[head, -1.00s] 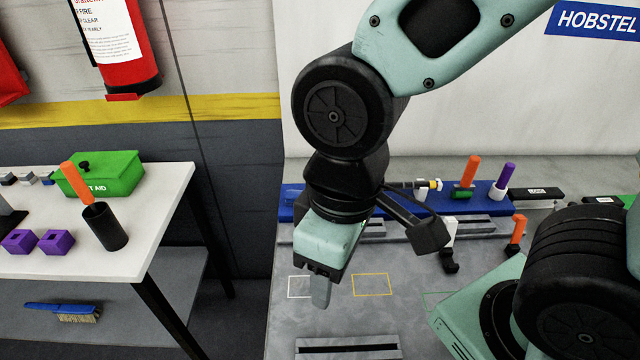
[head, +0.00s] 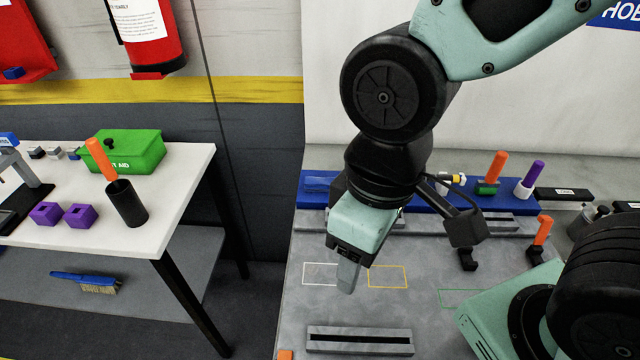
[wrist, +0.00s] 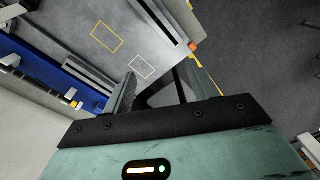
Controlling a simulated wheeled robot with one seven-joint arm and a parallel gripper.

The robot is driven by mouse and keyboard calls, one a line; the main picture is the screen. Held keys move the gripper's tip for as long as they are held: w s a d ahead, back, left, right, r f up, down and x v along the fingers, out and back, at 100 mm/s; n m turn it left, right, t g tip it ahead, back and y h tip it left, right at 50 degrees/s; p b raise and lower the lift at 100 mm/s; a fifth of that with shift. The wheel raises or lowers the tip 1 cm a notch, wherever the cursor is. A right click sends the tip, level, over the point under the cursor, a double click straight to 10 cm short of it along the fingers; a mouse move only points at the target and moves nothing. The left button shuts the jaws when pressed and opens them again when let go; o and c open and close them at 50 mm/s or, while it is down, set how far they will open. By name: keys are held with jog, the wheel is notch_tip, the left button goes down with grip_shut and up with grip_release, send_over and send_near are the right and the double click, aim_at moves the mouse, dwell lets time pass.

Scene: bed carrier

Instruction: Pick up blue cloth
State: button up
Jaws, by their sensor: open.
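A flat blue patch (head: 322,183) lies at the left end of the blue tray along the back of the bench; I cannot tell whether it is the cloth or part of the tray. No other cloth is clear. My gripper (head: 348,278) hangs over the grey bench top, near the white outlined square, in front of the tray and apart from it. In the wrist view my gripper (wrist: 162,88) has its two fingers spread with nothing between them.
The grey bench (head: 430,325) has white, yellow and green outlines and a slotted bar. The blue tray (head: 408,197) carries orange and purple handled tools. A white table (head: 180,190) stands left with a green first aid box (head: 125,150), a black cup and purple blocks. A brush (head: 85,282) lies below.

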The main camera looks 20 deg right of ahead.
jog(key=w+d+m+y, duration=0.2)
jog(key=w+m+y, duration=0.1)
jog(key=w+m, duration=1.35)
jog(key=w+d+f+m+t+p, duration=0.2)
jog(key=w+d+m, duration=0.9)
jog(key=w+m, duration=0.3)
jog(key=p, duration=0.2)
send_over(321, 180)
jog(key=d, duration=0.2)
jog(key=shift+y, duration=0.3)
notch_tip(321, 180, down, 11)
jog(key=shift+s+d+r, duration=0.1)
jog(key=shift+s, duration=0.05)
jog(key=shift+s+p+x, duration=0.2)
jog(key=shift+p+x, duration=0.3)
jog(key=shift+x, duration=0.8)
jog(key=shift+s+p+x, duration=0.25)
jog(key=shift+p+x, duration=0.25)
jog(key=shift+x, duration=0.8)
jog(key=shift+w, duration=0.1)
jog(key=c, duration=1.1)
notch_tip(321, 180, up, 10)
jog(key=shift+b, duration=1.05)
